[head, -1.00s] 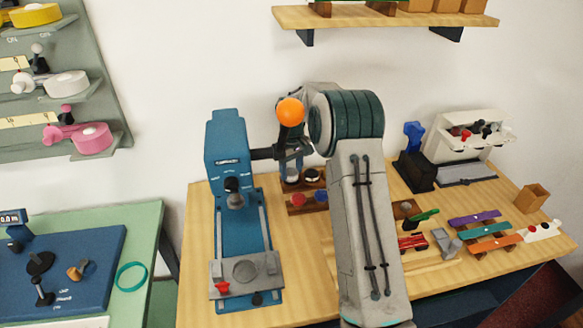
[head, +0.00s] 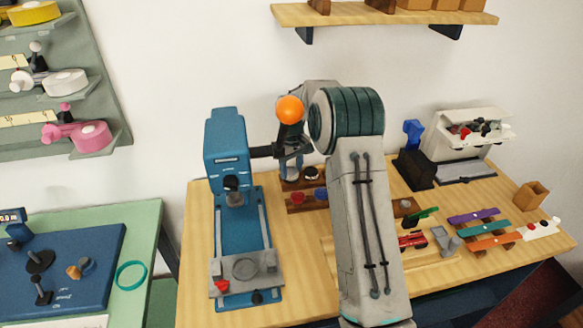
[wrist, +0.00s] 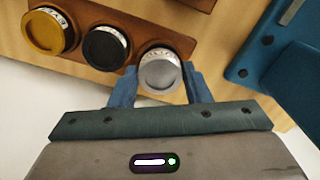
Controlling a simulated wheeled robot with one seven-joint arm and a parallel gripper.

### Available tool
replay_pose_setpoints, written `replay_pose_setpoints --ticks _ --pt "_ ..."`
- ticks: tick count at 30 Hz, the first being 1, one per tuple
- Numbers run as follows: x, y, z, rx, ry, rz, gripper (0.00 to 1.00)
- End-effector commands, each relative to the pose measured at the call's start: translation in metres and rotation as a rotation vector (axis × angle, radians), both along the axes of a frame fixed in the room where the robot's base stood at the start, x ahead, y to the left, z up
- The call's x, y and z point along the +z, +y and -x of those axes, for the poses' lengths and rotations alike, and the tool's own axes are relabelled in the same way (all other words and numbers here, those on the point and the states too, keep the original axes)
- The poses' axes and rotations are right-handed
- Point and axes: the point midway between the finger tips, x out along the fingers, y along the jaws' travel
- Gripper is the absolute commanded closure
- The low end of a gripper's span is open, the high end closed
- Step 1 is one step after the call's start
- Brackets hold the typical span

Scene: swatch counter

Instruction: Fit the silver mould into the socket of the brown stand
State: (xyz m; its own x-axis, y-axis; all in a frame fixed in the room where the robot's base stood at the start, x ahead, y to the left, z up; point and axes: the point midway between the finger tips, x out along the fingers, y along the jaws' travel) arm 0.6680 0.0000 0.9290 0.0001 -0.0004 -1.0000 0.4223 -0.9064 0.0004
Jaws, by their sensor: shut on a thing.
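The brown stand (wrist: 128,24) holds a gold mould (wrist: 47,33) and a black mould (wrist: 105,47) in the wrist view. The silver mould (wrist: 159,72) is at the stand's right end, in line with them. My gripper (wrist: 159,68) is shut on it, one blue finger on each side. The silver mould overlaps the stand's near edge. I cannot tell whether it is seated or just above, and the socket under it is hidden.
A blue press (head: 225,150) stands close left of the stand; its base (wrist: 275,65) shows at the wrist view's right. A front rack with a red knob (head: 298,199) and a blue one (head: 320,195) lies near. Coloured bars (head: 483,229) lie on the right.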

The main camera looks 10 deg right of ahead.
Motion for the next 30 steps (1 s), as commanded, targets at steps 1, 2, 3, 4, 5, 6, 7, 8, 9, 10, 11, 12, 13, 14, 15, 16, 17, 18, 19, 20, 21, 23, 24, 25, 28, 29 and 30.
replay_pose_setpoints --ticks 1,2,3,4,5,6,7,8,9,10,11,12,13,14,15,16,17,18,19,20,21,23,24,25,28,29,30 --pt "0.0006 0.0 -0.0002 0.0 -0.001 0.0 0.85" --pt "0.0006 0.0001 -0.0002 0.0 -0.001 0.0 0.85" --pt "0.0006 0.0001 -0.0003 0.0 -0.001 0.0 0.85" --pt "0.0006 0.0001 -0.0002 0.0 -0.001 0.0 0.85" --pt "0.0006 0.0001 -0.0003 0.0 -0.001 0.0 0.85" --pt "0.0006 0.0001 -0.0003 0.0 -0.001 0.0 0.85" --pt "0.0006 0.0001 -0.0003 0.0 -0.001 0.0 0.85" --pt "0.0006 0.0001 -0.0003 0.0 -0.001 0.0 0.85" --pt "0.0006 0.0001 -0.0003 0.0 -0.001 0.0 0.85" --pt "0.0005 0.0001 -0.0003 0.0 -0.001 0.0 0.85" --pt "0.0005 0.0002 -0.0002 0.0 -0.001 0.0 0.85" --pt "0.0003 0.0002 -0.0002 0.0 -0.001 0.0 0.85" --pt "0.0002 0.0002 -0.0002 0.0 -0.001 0.0 0.85" --pt "-0.0001 0.0002 -0.0002 0.0 -0.001 0.0 0.85" --pt "-0.0004 0.0002 -0.0002 0.0 -0.001 0.0 0.85" --pt "-0.0008 0.0002 -0.0002 0.0 -0.001 0.0 0.85" --pt "-0.0011 0.0002 -0.0002 0.0 -0.001 0.0 0.85" --pt "-0.0017 0.0002 -0.0002 0.0 -0.001 0.0 0.85" --pt "-0.0021 0.0002 -0.0002 0.0 -0.001 0.0 0.85" --pt "-0.0025 0.0002 -0.0002 0.0 -0.001 0.0 0.85" --pt "-0.0029 0.0002 -0.0002 0.0 -0.001 0.0 0.85" --pt "-0.0037 0.0002 -0.0001 0.0 -0.001 0.0 0.85" --pt "-0.0041 0.0002 -0.0001 0.0 -0.001 0.0 0.85" --pt "-0.0045 0.0002 -0.0001 0.0 -0.001 0.0 0.85" --pt "-0.0057 0.0002 -0.0001 0.0 -0.001 0.0 0.85" --pt "-0.0061 0.0002 -0.0001 0.0 0.0 0.0 0.85" --pt "-0.0066 0.0002 -0.0001 0.0 0.0 0.0 0.85"
